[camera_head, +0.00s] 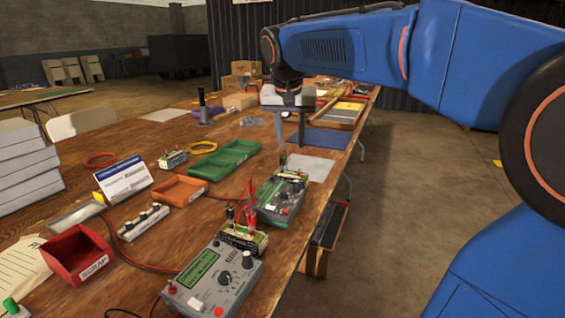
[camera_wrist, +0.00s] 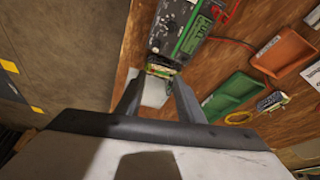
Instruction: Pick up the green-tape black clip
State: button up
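A small dark clip (camera_head: 283,159) with what looks like a green band stands at the far end of the green-and-grey meter (camera_head: 281,196). In the wrist view a small green-and-pale block (camera_wrist: 160,70) with dark parts lies between and beyond my fingertips; I cannot make out the tape there. My gripper (camera_head: 290,146) points down above the table, a little beyond the clip, with its two fingers apart and nothing between them. The wrist view also shows my gripper (camera_wrist: 159,82) open.
A nearer meter (camera_head: 212,280) has a terminal block (camera_head: 243,237) with black and red clips beside it. A green tray (camera_head: 223,158), an orange tray (camera_head: 180,191) and a red bin (camera_head: 77,254) stand to the left. A pale sheet (camera_head: 309,168) lies by the table's right edge.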

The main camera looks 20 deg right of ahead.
jog(key=w+r+m, duration=0.2)
jog(key=w+r, duration=0.1)
jog(key=w, duration=0.5)
send_near(282, 156)
jog(key=shift+h, duration=0.4)
jog(key=x, duration=0.5)
jog(key=shift+w+f, duration=0.1)
jog(key=shift+f, duration=0.3)
jog(key=shift+a+x, duration=0.15)
jog(key=shift+x, duration=1.2)
jog(key=shift+a+x, duration=0.15)
jog(key=shift+x, duration=1.2)
grip_shut()
